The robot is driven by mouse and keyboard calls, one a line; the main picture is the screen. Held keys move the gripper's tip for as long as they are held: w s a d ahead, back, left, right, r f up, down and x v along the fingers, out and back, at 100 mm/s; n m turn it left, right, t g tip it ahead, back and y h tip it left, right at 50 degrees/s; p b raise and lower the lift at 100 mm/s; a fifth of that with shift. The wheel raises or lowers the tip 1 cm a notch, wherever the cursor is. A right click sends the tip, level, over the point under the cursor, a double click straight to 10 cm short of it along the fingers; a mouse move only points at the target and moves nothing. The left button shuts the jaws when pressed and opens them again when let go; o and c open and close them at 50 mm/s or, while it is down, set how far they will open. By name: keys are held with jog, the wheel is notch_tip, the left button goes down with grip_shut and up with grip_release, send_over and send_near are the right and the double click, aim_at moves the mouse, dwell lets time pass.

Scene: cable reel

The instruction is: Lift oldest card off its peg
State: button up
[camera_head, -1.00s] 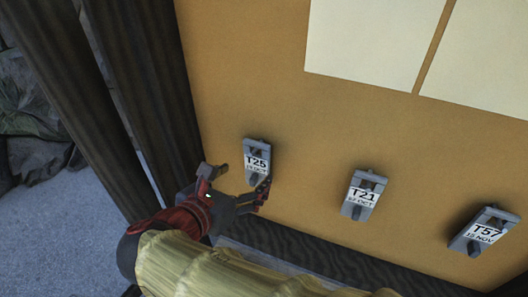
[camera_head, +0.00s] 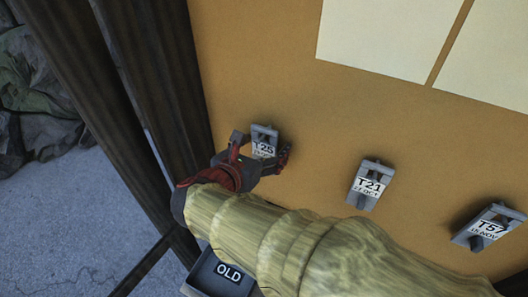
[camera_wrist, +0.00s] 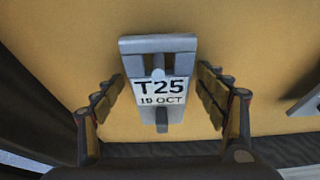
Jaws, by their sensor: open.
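The T25 card (camera_head: 263,149) hangs on a grey holder on the tan board. In the wrist view the T25 card (camera_wrist: 160,91) reads what looks like 19 OCT, below a round peg tip (camera_wrist: 158,73). My gripper (camera_head: 261,152) is open, with one finger on each side of the card. In the wrist view my gripper's fingers (camera_wrist: 161,88) show gaps to the card on both sides. The T21 card (camera_head: 368,187) hangs to the right, its OCT day hard to read. The T57 card (camera_head: 489,230), 15 NOV, hangs farther right.
A grey tray labelled OLD (camera_head: 229,272) is below the board, partly hidden by my arm. Pale sheets (camera_head: 385,35) are on the upper board. A dark ribbed post (camera_head: 150,75) stands close to the left.

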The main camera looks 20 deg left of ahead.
jog(key=shift+c, duration=0.6)
jog(key=c, duration=1.1)
jog(key=shift+c, duration=0.5)
jog(key=shift+r, duration=0.35)
